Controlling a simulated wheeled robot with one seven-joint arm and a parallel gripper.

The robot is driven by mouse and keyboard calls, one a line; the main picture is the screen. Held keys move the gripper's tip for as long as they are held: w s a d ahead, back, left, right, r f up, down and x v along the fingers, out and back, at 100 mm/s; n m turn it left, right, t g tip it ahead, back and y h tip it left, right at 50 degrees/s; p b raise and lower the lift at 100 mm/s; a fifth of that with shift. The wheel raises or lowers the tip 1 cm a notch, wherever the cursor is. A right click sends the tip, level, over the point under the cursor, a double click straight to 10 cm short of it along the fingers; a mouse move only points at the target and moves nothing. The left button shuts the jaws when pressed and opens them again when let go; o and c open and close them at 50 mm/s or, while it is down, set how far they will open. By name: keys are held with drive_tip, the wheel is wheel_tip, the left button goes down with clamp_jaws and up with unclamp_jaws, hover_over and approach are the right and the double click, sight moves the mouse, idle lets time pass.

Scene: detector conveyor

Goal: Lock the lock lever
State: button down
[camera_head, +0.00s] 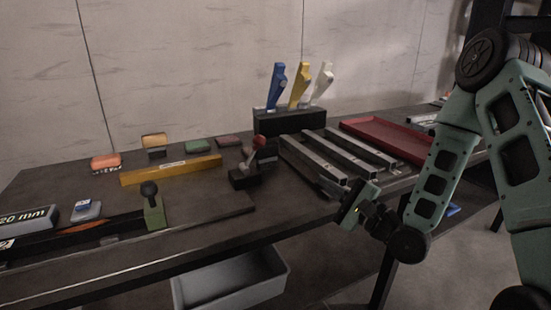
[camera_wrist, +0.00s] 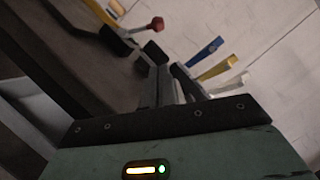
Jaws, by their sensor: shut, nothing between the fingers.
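A lever with a red knob (camera_head: 259,141) and a pale arm leans on a black base (camera_head: 244,180) near the middle of the bench. The red knob also shows at the top of the wrist view (camera_wrist: 156,23). A second lever has a black knob (camera_head: 149,188) and stands on a green block (camera_head: 154,214) at the bench's front left. I cannot tell from the frames which one is the lock lever. My gripper (camera_head: 332,188) is shut and empty, by the front end of the metal bars, to the right of and apart from both levers.
Metal bars (camera_head: 345,152) and a red tray (camera_head: 392,139) lie right of the red-knob lever. Blue, yellow and white handles (camera_head: 298,86) stand in a black block behind. A yellow bar (camera_head: 171,170) lies left. A grey bin (camera_head: 232,284) sits below the bench.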

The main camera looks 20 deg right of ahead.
sight(265, 141)
drive_tip(key=p+x, duration=0.1)
drive_tip(key=x, duration=1.6)
drive_tip(key=shift+w+a+p, duration=0.2)
drive_tip(key=shift+w+p, duration=0.05)
drive_tip(key=shift+p, duration=0.05)
drive_tip(key=shift+r, duration=0.1)
drive_tip(key=shift+s+a+r+n+g+p, duration=0.1)
drive_tip(key=shift+a+r+n+g+p, duration=0.25)
drive_tip(key=shift+r+n+p, duration=0.3)
drive_tip(key=shift+s+a+r+n+g+p, duration=0.1)
drive_tip(key=shift+a+r+n+g+p, duration=0.25)
drive_tip(key=shift+n+p, duration=0.35)
drive_tip(key=a+r+n+g+h+p, duration=0.1)
drive_tip(key=a+n+g, duration=0.1)
drive_tip(key=a+n, duration=0.6)
drive_tip(key=shift+s+r+n+g+h+p, duration=0.3)
drive_tip(key=shift+s+n+g+h+p, duration=0.05)
drive_tip(key=shift+s+g+h, duration=0.1)
drive_tip(key=shift+a, duration=0.25)
drive_tip(key=shift+s+y, duration=0.15)
drive_tip(key=shift+y, duration=0.1)
